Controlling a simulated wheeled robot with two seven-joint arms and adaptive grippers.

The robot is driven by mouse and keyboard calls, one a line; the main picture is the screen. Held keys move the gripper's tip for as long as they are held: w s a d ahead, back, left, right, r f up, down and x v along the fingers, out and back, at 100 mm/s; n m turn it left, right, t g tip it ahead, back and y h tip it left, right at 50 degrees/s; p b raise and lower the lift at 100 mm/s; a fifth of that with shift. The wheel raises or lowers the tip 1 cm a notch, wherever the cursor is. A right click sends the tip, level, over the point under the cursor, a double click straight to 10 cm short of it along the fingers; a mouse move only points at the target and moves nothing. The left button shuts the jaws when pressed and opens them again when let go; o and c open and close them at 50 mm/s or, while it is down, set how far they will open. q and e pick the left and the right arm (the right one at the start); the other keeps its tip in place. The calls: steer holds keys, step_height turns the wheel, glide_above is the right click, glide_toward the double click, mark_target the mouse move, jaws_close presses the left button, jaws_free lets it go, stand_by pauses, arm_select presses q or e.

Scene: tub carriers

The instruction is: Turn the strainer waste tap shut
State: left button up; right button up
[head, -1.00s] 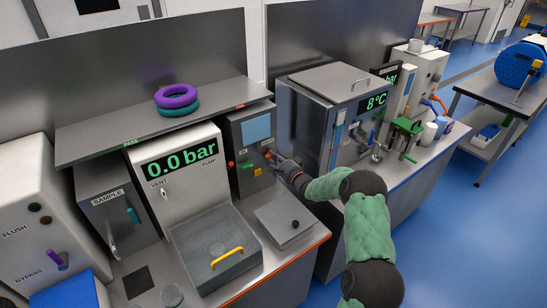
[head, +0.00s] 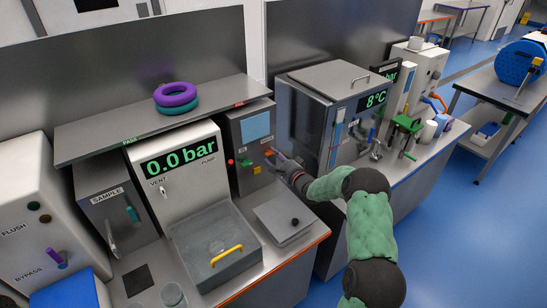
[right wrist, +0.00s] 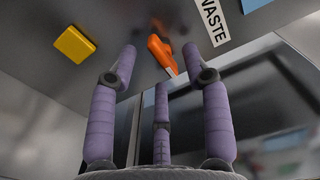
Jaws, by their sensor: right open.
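The orange waste tap (right wrist: 162,56) is on a grey panel beside a label reading WASTE (right wrist: 211,21) in the right wrist view. Its handle lies slanted in that picture. In the head view the tap (head: 269,152) is a small orange spot on the grey control box (head: 245,130). My right gripper (right wrist: 160,64) is open, with its three purple fingers spread around the handle's near side. The handle shows between the fingertips, and I see no clear contact. In the head view the right gripper (head: 284,162) is close to the box front. My left gripper is out of view.
A yellow button (right wrist: 74,44) is left of the tap in the wrist view. A shelf (head: 160,117) with purple and teal rings overhangs the boxes. A steel chiller reading 8 °C (head: 330,85) stands close to the right. A lidded tray (head: 284,222) lies below.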

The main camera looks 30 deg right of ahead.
steer(key=s, duration=1.1)
steer(key=shift+d, duration=0.45)
steer(key=shift+r, duration=0.1)
